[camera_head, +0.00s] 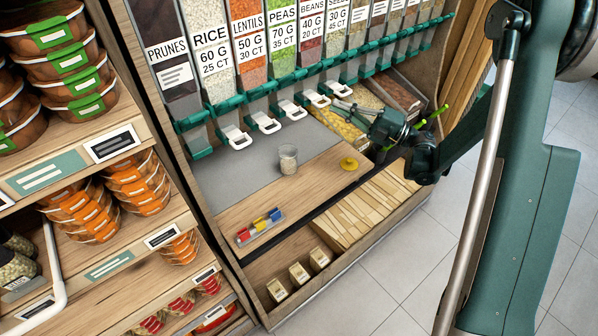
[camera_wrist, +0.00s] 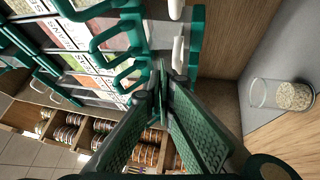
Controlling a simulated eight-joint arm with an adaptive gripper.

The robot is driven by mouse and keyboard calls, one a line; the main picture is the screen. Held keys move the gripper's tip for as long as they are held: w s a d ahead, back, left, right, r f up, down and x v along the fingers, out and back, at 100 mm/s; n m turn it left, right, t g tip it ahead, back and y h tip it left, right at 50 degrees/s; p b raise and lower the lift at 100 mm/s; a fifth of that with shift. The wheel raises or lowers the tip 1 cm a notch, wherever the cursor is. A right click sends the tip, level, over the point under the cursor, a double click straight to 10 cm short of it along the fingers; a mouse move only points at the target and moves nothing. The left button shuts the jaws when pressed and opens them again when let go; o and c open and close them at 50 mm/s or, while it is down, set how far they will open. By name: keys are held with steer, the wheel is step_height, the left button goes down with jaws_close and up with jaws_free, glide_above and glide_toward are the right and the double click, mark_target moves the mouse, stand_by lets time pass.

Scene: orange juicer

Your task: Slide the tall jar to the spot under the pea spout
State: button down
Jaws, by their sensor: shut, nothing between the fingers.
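The tall jar (camera_head: 288,160) is clear glass, partly filled with pale grains. It stands upright on the counter, where the grey surface meets the wood, and also shows at the right of the wrist view (camera_wrist: 283,95). The pea spout, with a white lever (camera_head: 292,108), is below the green PEAS dispenser (camera_head: 283,40), behind the jar and slightly right. My gripper (camera_head: 345,107) is to the right of the jar and apart from it. In the wrist view its fingers (camera_wrist: 162,78) meet at the tips, shut and empty.
A yellow lid (camera_head: 349,164) lies on the wood right of the jar. Coloured blocks (camera_head: 260,226) lie at the front left. More white spout levers (camera_head: 238,138) stick out on both sides. Open bins (camera_head: 345,125) are at the right. The grey surface (camera_head: 225,172) around the jar is mostly clear.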

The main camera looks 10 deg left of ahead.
mark_target(288, 160)
steer(key=s+f+n+g, duration=0.1)
steer(key=s+f+g, duration=0.2)
steer(key=f, duration=0.5)
steer(key=s+f+n+g+h+b, duration=0.1)
steer(key=s+f+n+g, duration=0.1)
steer(key=s+f, duration=0.2)
steer(key=s+f+n+g+h+b, duration=0.1)
steer(key=s+f+n+g, duration=0.1)
steer(key=f, duration=0.9)
steer(key=shift+s+a+f+g, duration=0.2)
steer(key=shift+s+g, duration=0.2)
steer(key=shift+s+a+f+g, duration=0.15)
steer(key=shift+s+a+g, duration=0.05)
steer(key=shift+s+g, duration=0.2)
steer(key=shift+a, duration=0.15)
